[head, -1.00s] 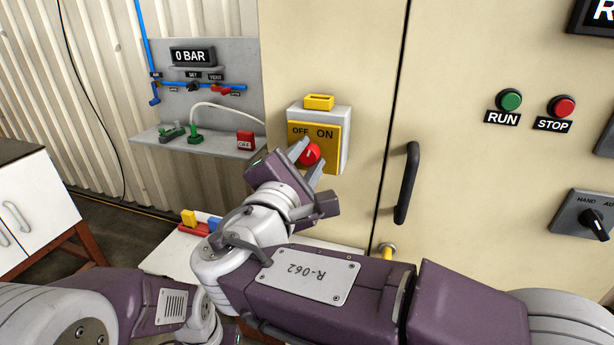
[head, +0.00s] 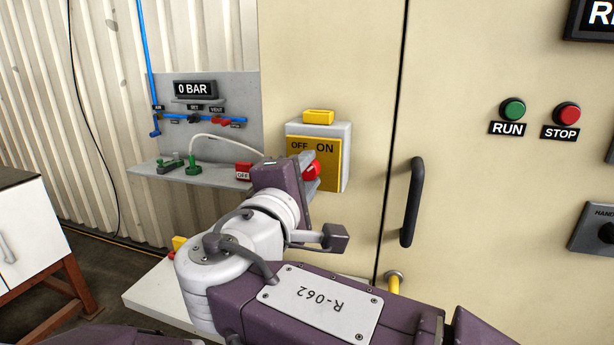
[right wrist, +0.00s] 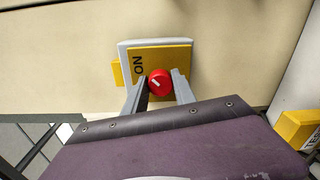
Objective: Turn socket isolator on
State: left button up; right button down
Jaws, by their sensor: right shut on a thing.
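The isolator is a yellow-faced grey box (head: 333,170) on the cream cabinet, marked OFF and ON, with a yellow tab on top. Its red round knob (head: 312,170) is partly hidden by my right gripper (head: 306,164) in the head view. In the right wrist view the isolator face (right wrist: 172,55) shows the ON label, and the red knob (right wrist: 159,83) sits between the two grey fingers of my right gripper (right wrist: 161,80). The fingers are shut on the knob. The knob's white mark lies aslant, with one end toward the ON side. My left gripper is out of view.
A small red block marked OFF (head: 244,171) sits on the grey shelf (head: 205,177) with green plugs. A black door handle (head: 412,203) and the RUN (head: 513,110) and STOP (head: 567,114) buttons are right of the isolator. A 0 BAR display (head: 195,89) hangs left.

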jog(key=c, duration=1)
grip_release()
jog(key=v, duration=0.9)
